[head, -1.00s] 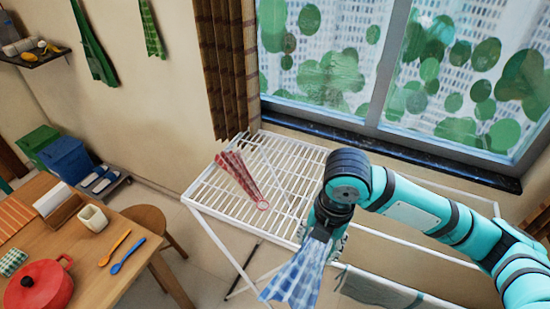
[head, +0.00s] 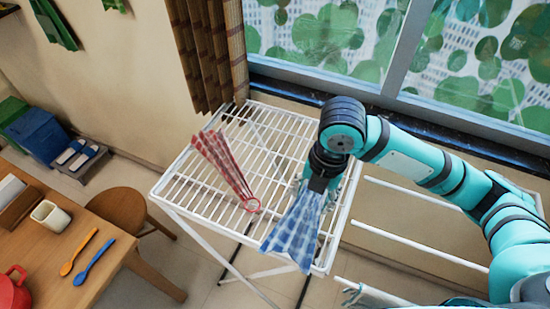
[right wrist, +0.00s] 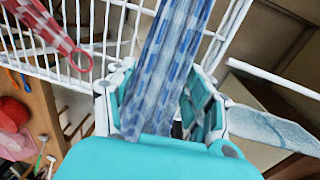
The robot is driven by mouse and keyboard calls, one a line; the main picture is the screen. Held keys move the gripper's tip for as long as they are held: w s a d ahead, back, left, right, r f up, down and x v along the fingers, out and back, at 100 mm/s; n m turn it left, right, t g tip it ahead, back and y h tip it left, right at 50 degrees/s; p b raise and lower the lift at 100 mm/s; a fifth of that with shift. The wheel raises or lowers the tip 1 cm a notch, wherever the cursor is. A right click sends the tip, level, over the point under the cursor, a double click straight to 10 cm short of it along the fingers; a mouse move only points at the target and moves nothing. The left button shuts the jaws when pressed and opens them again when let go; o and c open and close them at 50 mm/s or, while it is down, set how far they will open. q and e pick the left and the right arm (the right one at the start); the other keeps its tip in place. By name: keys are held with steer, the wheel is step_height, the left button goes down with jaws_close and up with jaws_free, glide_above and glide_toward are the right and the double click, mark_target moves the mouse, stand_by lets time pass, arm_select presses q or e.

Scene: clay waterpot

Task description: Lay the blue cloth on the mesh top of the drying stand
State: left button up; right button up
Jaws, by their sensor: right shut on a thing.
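The blue checked cloth (head: 298,232) hangs from my right gripper (head: 318,186), which is shut on its upper end. In the head view the cloth shows in front of the right part of the drying stand's white mesh top (head: 195,188); I cannot tell whether it touches the bars. In the right wrist view the cloth (right wrist: 170,65) runs away from between the fingers of my gripper (right wrist: 165,105), with the stand's bars behind it. My left gripper is not in view.
A red checked cloth (head: 222,165) with a ring lies on the left part of the mesh. A pale cloth (right wrist: 275,130) hangs at the right. A wooden table (head: 55,260) and a stool (head: 118,207) stand at the left. The window is behind the stand.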

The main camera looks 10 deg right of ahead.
steer(key=w+d+p, duration=0.1)
steer(key=w, duration=0.4)
steer(key=w+d+f+p, duration=0.1)
steer(key=w+d, duration=0.1)
steer(key=w, duration=0.3)
steer(key=w+d+p, duration=0.1)
steer(key=w, duration=0.4)
steer(key=shift+w+d+f+p, duration=0.2)
steer(key=shift+f+p, duration=0.1)
steer(key=shift+p, duration=0.1)
step_height(320, 180, down, 3)
steer(key=shift+r+p, duration=0.15)
steer(key=shift+p, duration=0.55)
steer(key=shift+d+f, duration=0.1)
steer(key=shift+f, duration=0.45)
steer(key=o, duration=1.3)
steer(key=shift+c, duration=0.2)
step_height(320, 180, up, 12)
steer(key=b, duration=0.2)
steer(key=shift+s+d, duration=0.35)
steer(key=shift+d, duration=0.1)
